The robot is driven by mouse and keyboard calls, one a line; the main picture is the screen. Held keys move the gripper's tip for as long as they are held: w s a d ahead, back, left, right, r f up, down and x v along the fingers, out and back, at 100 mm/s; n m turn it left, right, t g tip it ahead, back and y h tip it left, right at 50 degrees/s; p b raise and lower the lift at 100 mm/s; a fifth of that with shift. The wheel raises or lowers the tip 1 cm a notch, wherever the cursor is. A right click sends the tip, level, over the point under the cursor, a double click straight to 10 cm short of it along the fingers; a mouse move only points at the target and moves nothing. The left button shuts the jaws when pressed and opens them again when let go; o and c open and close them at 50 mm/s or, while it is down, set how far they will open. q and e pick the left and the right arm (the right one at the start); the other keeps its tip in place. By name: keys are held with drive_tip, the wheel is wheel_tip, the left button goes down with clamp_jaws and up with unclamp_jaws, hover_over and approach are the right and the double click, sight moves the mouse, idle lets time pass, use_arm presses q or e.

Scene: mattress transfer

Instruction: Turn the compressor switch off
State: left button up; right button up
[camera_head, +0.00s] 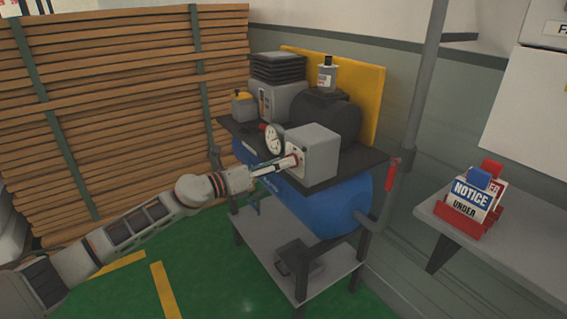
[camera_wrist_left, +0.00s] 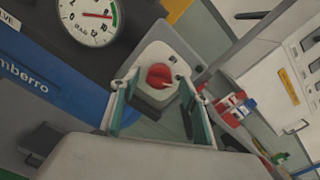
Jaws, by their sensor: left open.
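The compressor (camera_head: 318,200) is a blue tank under a dark top plate, with a grey switch box (camera_head: 318,150) at its front. In the left wrist view the red rotary switch knob (camera_wrist_left: 159,76) sits on the face of the grey box. My left gripper (camera_head: 277,166) reaches in from the left and is close to the face of the box. In the left wrist view its two fingers (camera_wrist_left: 155,105) are open, one on each side of the knob, with visible gaps. I cannot tell whether the fingertips are level with the knob. My right gripper is not in view.
A round pressure gauge (camera_head: 273,139) is beside the box, near my left gripper. A red lever (camera_head: 392,176) hangs to the right. A stack of wooden boards (camera_head: 120,110) stands at the left. A grey shelf (camera_head: 445,228) with notice tags (camera_head: 475,197) is at the right.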

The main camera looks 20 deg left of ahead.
use_arm(q)
drive_tip(key=shift+w+d, duration=0.45)
drive_tip(key=shift+w, duration=0.15)
drive_tip(key=c, duration=1.1)
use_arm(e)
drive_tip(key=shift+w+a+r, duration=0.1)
